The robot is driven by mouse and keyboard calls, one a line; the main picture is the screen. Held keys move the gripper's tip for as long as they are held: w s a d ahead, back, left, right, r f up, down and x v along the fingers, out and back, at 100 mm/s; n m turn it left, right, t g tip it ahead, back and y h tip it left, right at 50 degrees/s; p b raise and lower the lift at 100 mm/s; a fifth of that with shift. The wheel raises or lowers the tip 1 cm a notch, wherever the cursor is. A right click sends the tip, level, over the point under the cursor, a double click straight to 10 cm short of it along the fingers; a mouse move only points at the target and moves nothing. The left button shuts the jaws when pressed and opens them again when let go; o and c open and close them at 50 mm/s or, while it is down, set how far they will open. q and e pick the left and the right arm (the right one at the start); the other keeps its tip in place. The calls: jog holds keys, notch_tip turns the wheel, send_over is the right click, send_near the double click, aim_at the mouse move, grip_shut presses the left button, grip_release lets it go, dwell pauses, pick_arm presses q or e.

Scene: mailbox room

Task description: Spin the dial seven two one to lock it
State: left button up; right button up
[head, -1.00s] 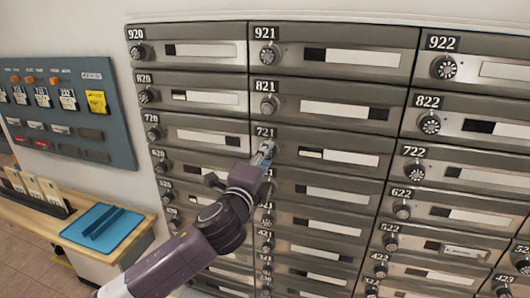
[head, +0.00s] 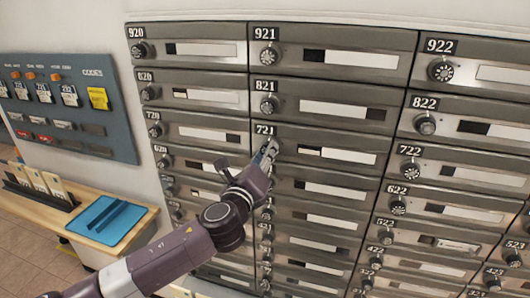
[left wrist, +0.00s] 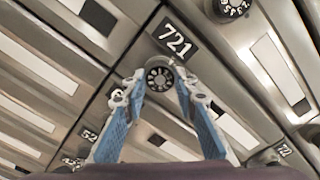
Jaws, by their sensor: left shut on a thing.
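The mailbox door marked 721 (head: 335,153) is in the middle column in the head view, flush with its neighbours. Its label (left wrist: 174,42) reads 721 in the left wrist view. Its round black dial (left wrist: 160,74) with pale markings sits just below the label. My left gripper (head: 268,150) is at that dial, mostly hiding it in the head view. In the left wrist view the blue-padded fingers (left wrist: 159,82) are on either side of the dial, shut on it. The number the dial points to is too small to read. My right gripper is not in view.
Similar dials sit close by, such as 821 (head: 269,104) above and 722 (head: 410,168) to the right. A grey board marked CODES (head: 70,110) hangs at left. A blue tray (head: 91,218) lies on a wooden counter (head: 140,222).

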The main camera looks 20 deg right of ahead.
pick_arm(q)
jog(key=shift+f, duration=0.1)
dwell(0.4)
jog(key=o, duration=1.2)
jog(key=shift+c, duration=0.2)
jog(key=v, duration=1.2)
